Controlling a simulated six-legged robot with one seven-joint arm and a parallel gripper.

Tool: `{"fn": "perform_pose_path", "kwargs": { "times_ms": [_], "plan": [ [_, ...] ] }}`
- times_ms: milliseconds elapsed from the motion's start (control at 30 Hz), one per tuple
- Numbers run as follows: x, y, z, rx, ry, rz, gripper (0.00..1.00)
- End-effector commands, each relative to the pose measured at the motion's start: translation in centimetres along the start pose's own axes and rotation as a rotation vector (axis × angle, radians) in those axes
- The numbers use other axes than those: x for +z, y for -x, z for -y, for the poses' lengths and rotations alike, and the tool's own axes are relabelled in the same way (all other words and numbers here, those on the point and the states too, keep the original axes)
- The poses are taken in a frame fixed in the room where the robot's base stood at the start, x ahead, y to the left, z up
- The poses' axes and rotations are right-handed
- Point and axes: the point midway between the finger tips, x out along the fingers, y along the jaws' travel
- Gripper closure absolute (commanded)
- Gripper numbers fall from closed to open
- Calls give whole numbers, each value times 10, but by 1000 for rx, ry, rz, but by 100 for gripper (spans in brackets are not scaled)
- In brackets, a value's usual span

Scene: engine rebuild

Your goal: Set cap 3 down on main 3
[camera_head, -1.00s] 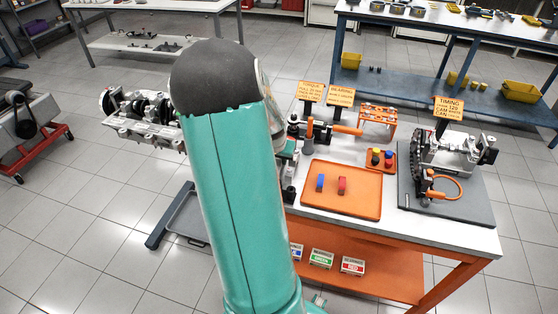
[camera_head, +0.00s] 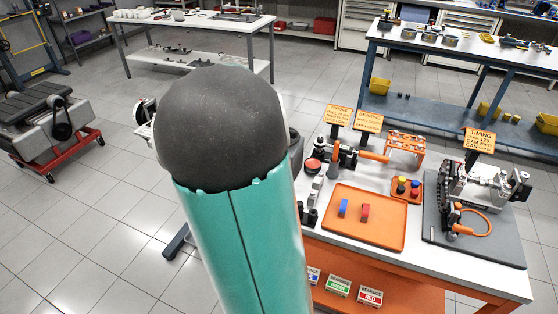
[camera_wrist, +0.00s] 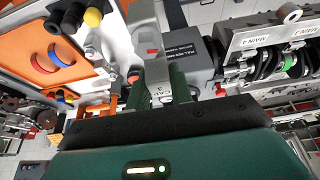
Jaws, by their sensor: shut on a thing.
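The engine block (camera_wrist: 250,60) is at the upper right of that view, apart from the cap. In the head view my arm hides the gripper, the cap and nearly all of the block (camera_head: 144,132).
An orange tray (camera_head: 385,236) holds a blue and a red bearing shell. A smaller orange tray (camera_head: 413,197) holds coloured knobs. A timing fixture (camera_head: 470,190) stands on the bench's right. Sign stands (camera_head: 339,116) rise at the back. A dark box (camera_wrist: 183,50) is just beyond the gripper.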

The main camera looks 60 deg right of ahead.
Motion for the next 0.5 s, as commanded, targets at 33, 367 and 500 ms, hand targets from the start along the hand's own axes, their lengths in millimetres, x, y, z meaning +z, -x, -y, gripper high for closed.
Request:
{"fn": "perform_pose_path", "kwargs": {
  "times_ms": [33, 367, 500],
  "plan": [
    [1, 3, 4, -2, 1, -2, 100],
    [4, 7, 9, 0, -1, -1, 100],
    [5, 6, 11, -3, 7, -1, 100]
  ]
}}
